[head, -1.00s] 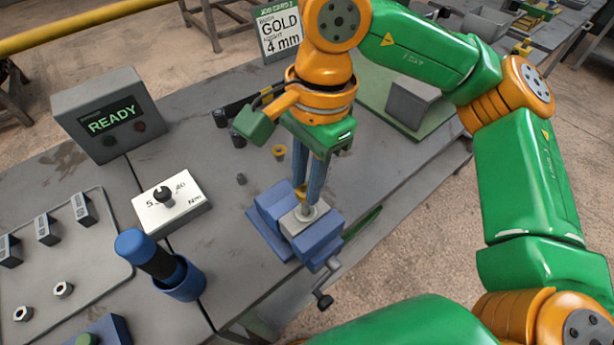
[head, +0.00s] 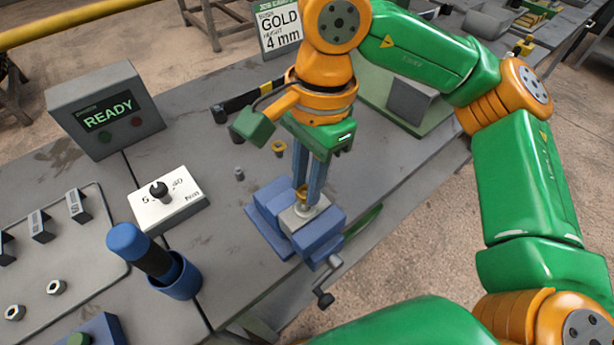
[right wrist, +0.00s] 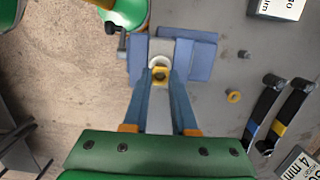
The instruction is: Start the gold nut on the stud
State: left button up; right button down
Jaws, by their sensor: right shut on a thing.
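My right gripper (head: 307,200) points down over the blue vise (head: 318,238) and is shut on a gold nut (head: 301,192). The pale block (head: 300,218) in the vise jaws is right under the fingertips. The stud is hidden by the nut and fingers, so I cannot tell whether the nut touches it. My left gripper is not in view.
Another gold ring or nut (head: 279,147) and a small grey piece (head: 239,173) lie on the table behind the vise. A torque dial box (head: 180,212), a READY box (head: 90,90) and a blue holder (head: 186,280) stand left. The vise handle (head: 325,298) sticks out in front.

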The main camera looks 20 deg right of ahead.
jog(key=shift+f, duration=0.15)
jog(key=shift+c, duration=0.8)
grip_release()
notch_tip(320, 180, up, 7)
jog(key=p, duration=0.5)
jog(key=shift+p, duration=0.4)
